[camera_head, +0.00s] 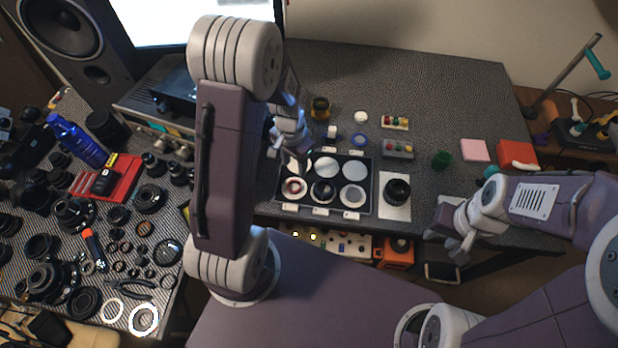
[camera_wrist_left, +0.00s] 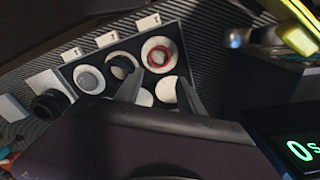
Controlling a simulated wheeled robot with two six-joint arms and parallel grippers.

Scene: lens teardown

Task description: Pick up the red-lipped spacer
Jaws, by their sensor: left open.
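The red-lipped spacer (camera_head: 294,187) is a small ring with a red edge. It lies on a white disc in the front left compartment of a black tray (camera_head: 372,186). In the left wrist view the spacer (camera_wrist_left: 158,57) sits in the tray corner just beyond my left fingers. My left gripper (camera_wrist_left: 160,92) is open and empty, its two fingers apart over the tray. In the head view the left gripper (camera_head: 298,158) hangs above the tray's back left, partly hidden by its own wrist. My right gripper (camera_head: 447,243) is apart from the tray at the right, its fingers spread and empty.
The tray holds other discs and a dark ring (camera_head: 322,191). A black lens part (camera_head: 397,190) stands on a white card right of it. A blue ring (camera_head: 360,140) and a brass part (camera_head: 320,108) are behind. Many lens parts crowd the left table. Clear mat lies at back right.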

